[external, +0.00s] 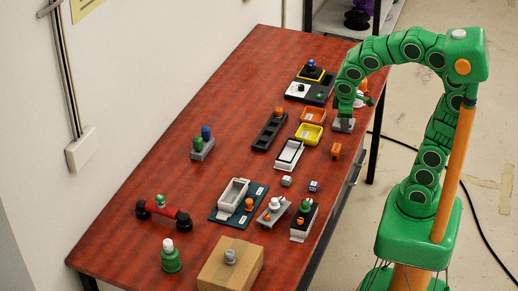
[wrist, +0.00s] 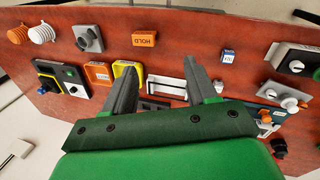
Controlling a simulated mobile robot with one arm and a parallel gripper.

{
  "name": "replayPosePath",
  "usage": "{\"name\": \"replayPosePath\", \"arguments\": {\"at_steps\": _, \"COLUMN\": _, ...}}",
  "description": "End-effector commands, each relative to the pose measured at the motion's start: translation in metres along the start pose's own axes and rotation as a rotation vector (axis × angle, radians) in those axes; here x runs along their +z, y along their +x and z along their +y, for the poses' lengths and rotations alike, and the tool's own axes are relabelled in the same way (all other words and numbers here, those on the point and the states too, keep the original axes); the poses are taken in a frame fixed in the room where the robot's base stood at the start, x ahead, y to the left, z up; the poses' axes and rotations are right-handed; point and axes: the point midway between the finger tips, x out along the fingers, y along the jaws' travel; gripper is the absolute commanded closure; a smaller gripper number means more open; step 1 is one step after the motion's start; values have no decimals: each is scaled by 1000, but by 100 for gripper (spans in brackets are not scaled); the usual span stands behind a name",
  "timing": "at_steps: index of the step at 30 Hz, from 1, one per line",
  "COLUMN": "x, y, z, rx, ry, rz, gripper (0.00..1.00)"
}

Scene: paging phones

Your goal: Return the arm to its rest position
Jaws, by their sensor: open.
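My arm (external: 433,140) is green and jointed. It rises at the right of the external view and bends over toward the far right part of the red-brown table (external: 190,130). My gripper (external: 349,112) hangs above that table edge, near a grey block (external: 343,125). In the wrist view my gripper's two dark fingers (wrist: 162,75) stand well apart, with nothing held between them. Table items show beyond the fingers. The exact height above the table is hard to tell.
Near the gripper are an orange tray (external: 314,115), a yellow tray (external: 309,134), a black panel (external: 318,90) and an orange block (external: 336,151). A cardboard box (external: 228,264) stands at the front. A wall is on the left; floor is open at right.

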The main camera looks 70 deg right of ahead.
Motion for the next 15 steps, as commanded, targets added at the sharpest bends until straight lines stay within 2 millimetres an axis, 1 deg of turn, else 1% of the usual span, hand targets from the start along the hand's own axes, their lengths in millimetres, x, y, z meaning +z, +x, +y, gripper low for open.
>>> {"name": "replayPosePath", "arguments": {"at_steps": 1, "x": 21, "y": 0, "z": -16, "rx": -41, "ry": 30, "rz": -32, "gripper": 43}}
{"name": "replayPosePath", "arguments": {"at_steps": 3, "x": 43, "y": -1, "z": -35, "rx": -88, "ry": 68, "rz": -69, "gripper": 43}}
{"name": "replayPosePath", "arguments": {"at_steps": 6, "x": 69, "y": -6, "z": -56, "rx": -138, "ry": 109, "rz": -100, "gripper": 43}}
{"name": "replayPosePath", "arguments": {"at_steps": 12, "x": 110, "y": -15, "z": -89, "rx": -213, "ry": 162, "rz": -137, "gripper": 43}}
{"name": "replayPosePath", "arguments": {"at_steps": 15, "x": 122, "y": -17, "z": -100, "rx": -239, "ry": 178, "rz": -151, "gripper": 43}}
